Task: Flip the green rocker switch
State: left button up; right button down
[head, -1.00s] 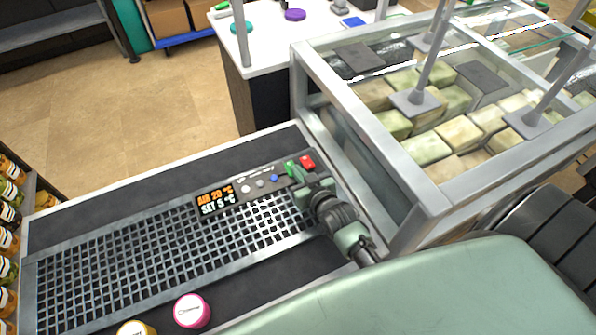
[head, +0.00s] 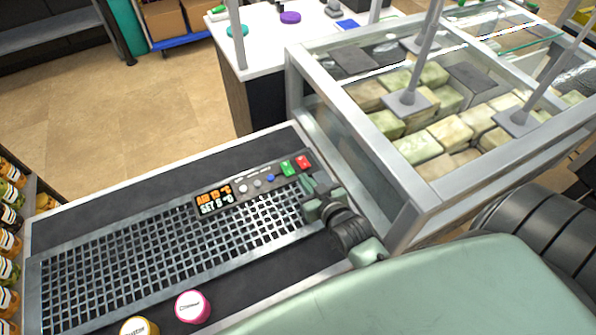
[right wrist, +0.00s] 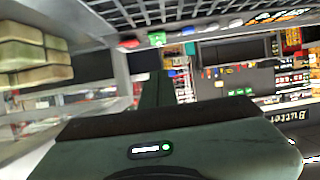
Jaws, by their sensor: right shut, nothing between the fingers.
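The green rocker switch (head: 287,168) sits on the control panel at the end of the grated counter, just left of a red switch (head: 303,162). It is fully visible in the head view, with a small light mark on its face. My right gripper (head: 308,183) is shut and empty, just below and to the right of the green switch, apart from it. The right wrist view shows the green switch (right wrist: 156,39) beyond the gripper, beside the red one (right wrist: 128,43). My left gripper is not in view.
The panel also carries a lit temperature display (head: 213,199), and grey and blue buttons (head: 271,178). A glass-topped case (head: 362,170) with wrapped blocks stands close on the right. Two round lids, one pink (head: 193,307), are at the front. The grate (head: 150,255) is clear.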

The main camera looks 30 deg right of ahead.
jog(key=shift+s, duration=1.15)
jog(key=shift+s+a+r, duration=0.1)
jog(key=shift+s+r, duration=0.15)
jog(key=shift+s, duration=0.2)
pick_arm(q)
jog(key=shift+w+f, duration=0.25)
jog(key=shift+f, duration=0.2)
